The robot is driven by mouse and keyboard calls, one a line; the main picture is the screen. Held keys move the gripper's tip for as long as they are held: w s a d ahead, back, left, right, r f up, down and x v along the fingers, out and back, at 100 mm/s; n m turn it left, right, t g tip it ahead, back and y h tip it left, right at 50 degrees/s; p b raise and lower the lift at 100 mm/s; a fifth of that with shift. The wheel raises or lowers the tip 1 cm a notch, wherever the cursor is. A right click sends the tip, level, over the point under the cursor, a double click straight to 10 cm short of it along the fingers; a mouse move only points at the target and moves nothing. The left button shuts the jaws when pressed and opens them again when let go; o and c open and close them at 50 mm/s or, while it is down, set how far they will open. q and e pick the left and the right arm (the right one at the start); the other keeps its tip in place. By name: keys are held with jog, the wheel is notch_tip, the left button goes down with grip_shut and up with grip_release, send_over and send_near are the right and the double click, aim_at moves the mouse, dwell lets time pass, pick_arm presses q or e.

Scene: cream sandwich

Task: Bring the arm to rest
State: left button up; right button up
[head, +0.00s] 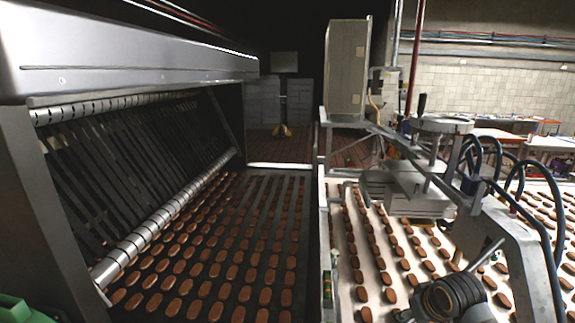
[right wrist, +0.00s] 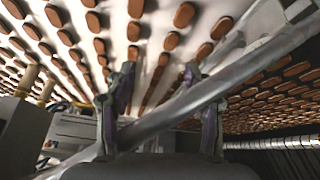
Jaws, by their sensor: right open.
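My right gripper (right wrist: 160,88) shows in the right wrist view with its two fingers well apart. No sandwich is held between them. A grey metal bar (right wrist: 240,75) runs slantwise across the fingers; I cannot tell whether it touches them. Rows of brown cream sandwiches (right wrist: 134,31) lie on a pale belt (right wrist: 115,20) beyond the fingertips. I cannot make out my right gripper in the head view. My left gripper is not in view.
In the head view, a dark belt (head: 258,204) carries rows of brown sandwiches under a steel machine hood (head: 130,55). A pale belt (head: 335,215) runs to its right, under a metal frame (head: 500,225) with hoses. A grey cabinet (head: 346,65) stands behind.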

jog(key=s+a+f+g, duration=0.1)
jog(key=s+a+f, duration=0.15)
jog(key=s, duration=0.45)
jog(key=s+a+f, duration=0.2)
jog(key=s+f, duration=0.2)
jog(key=s, duration=0.3)
jog(key=s+a+f+g, duration=0.1)
jog(key=s+a+f, duration=0.1)
jog(key=s+f, duration=0.3)
jog(key=s+d+f+g+b, duration=0.1)
jog(key=s+f+b, duration=0.1)
jog(key=f, duration=1.2)
jog(key=s+d+f+b, duration=0.1)
jog(key=s+f+b, duration=0.15)
jog(key=f, duration=1.25)
pick_arm(q)
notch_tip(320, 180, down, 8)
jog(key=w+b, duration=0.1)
jog(key=b, duration=0.3)
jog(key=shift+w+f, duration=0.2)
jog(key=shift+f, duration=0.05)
pick_arm(e)
jog(key=s+d+f+m+g, duration=0.1)
jog(key=s+f, duration=1.8)
jog(key=f, duration=0.2)
jog(key=shift+d+f+h, duration=0.15)
jog(key=shift+d+h, duration=0.15)
jog(key=shift+d, duration=0.05)
